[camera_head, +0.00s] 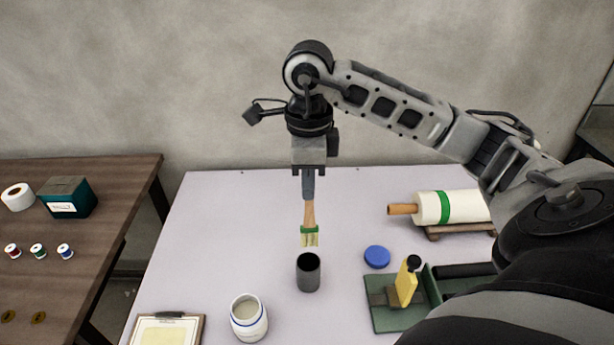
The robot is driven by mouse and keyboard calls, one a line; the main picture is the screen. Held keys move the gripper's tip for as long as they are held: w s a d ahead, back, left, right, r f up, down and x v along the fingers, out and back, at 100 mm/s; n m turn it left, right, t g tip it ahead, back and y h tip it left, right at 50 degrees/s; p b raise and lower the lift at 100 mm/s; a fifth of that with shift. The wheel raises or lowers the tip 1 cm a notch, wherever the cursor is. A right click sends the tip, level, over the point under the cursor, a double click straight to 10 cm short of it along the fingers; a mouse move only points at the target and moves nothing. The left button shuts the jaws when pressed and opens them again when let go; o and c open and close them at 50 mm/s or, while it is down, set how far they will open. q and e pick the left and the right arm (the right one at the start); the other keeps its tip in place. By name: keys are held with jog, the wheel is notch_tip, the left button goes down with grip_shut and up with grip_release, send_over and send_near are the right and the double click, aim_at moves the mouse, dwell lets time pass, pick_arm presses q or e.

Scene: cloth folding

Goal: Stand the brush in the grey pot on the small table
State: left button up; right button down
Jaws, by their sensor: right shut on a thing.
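The brush (310,216) has a wooden handle, a green band and pale bristles. My right gripper (308,192) is shut on the top of its handle and holds it upright, bristles down. The grey pot (308,274) is a dark, open-topped cylinder standing on the pale small table (225,225). In the picture the bristles show just above the pot's rim, apart from it; how far they are from it in depth I cannot tell. My left gripper is not in view.
A brown table (95,210) stands left.

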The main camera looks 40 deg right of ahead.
aim_at(308, 226)
jog(key=shift+f+b, duration=0.45)
jog(key=shift+f, duration=0.45)
notch_tip(308, 226, down, 5)
jog(key=b, duration=0.4)
jog(key=shift+r, duration=0.1)
notch_tip(308, 226, down, 3)
jog(key=b, duration=0.3)
jog(key=shift+f, duration=0.2)
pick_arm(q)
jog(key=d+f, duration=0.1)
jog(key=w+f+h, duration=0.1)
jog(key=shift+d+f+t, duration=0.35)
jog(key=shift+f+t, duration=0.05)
pick_arm(e)
jog(key=shift+f, duration=0.2)
jog(key=c, duration=1.5)
grip_release()
